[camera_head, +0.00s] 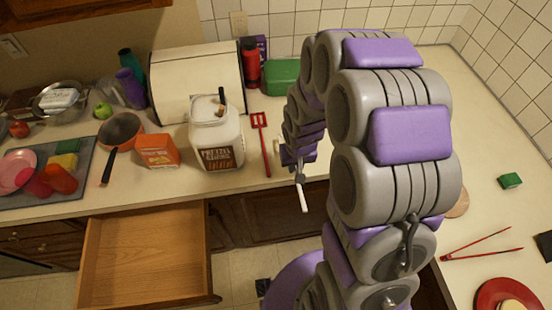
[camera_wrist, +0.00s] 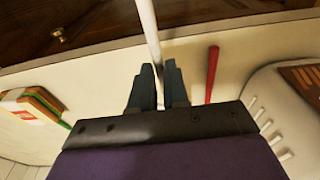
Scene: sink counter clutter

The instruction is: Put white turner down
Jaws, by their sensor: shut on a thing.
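The white turner (camera_head: 303,198) shows as a thin white handle hanging down from my gripper (camera_head: 299,174), at the counter's front edge. In the wrist view its white shaft (camera_wrist: 149,28) runs up from between the dark fingers of my gripper (camera_wrist: 155,78). The gripper is shut on it. The turner's other end is hidden behind the fingers and the arm. A red turner (camera_head: 263,142) lies on the counter just left of my gripper; its red handle (camera_wrist: 212,76) shows beside the fingers in the wrist view.
A white pretzel jar (camera_head: 216,136) and an orange box (camera_head: 158,150) stand on the counter to the left. An empty wooden drawer (camera_head: 147,258) is open below. Red tongs (camera_head: 482,245) and a green sponge (camera_head: 510,181) lie on the right counter, with bare room around them.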

